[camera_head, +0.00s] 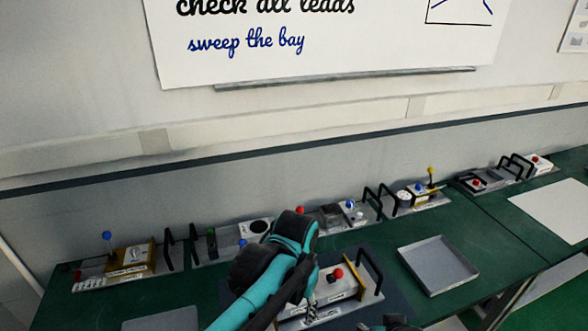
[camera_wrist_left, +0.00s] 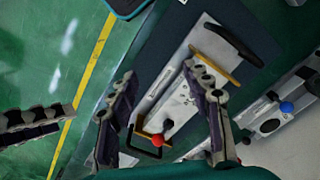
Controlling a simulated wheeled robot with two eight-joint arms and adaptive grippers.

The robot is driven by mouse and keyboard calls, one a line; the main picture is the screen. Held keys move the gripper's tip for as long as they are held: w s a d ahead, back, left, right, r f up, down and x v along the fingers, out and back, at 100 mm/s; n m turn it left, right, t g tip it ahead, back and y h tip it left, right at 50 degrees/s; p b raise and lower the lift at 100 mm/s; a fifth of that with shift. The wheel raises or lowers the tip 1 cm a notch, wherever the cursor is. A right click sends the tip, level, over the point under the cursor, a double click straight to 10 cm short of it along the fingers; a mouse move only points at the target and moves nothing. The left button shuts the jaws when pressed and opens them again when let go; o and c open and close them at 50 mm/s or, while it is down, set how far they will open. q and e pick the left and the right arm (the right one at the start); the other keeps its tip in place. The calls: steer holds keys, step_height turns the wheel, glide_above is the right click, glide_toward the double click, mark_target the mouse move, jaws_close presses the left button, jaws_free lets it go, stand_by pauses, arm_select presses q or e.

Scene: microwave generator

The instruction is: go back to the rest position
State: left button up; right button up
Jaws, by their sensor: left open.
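My left arm comes up from the bottom of the head view and bends down. Its gripper (camera_head: 311,302) is partly hidden behind the arm, over the left part of a grey-white panel unit (camera_head: 340,287). In the left wrist view the two fingers of my left gripper (camera_wrist_left: 163,78) stand apart, with nothing held.
A row of units with knobs and black handles stands along the wall on the green table (camera_head: 400,235). An empty grey tray (camera_head: 438,264) lies right of the panel. A dark blue mat (camera_head: 374,305) lies under the panel. Bare table shows around the tray.

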arm_select(q)
steer(key=s+a+f+n+t+b, duration=0.2)
steer(key=a+f+t+b, duration=0.1)
steer(key=a, duration=0.6)
steer(key=s+a+f+n+t+b, duration=0.3)
steer(key=a+f+t+b, duration=0.1)
steer(key=a, duration=0.5)
step_height(320, 180, down, 2)
steer(key=shift+s+f+b, duration=0.1)
steer(key=shift+s+b, duration=0.05)
steer(key=shift+b, duration=0.6)
arm_select(e)
step_height(320, 180, down, 8)
steer(key=shift+s+f, duration=0.2)
steer(key=shift+s, duration=0.05)
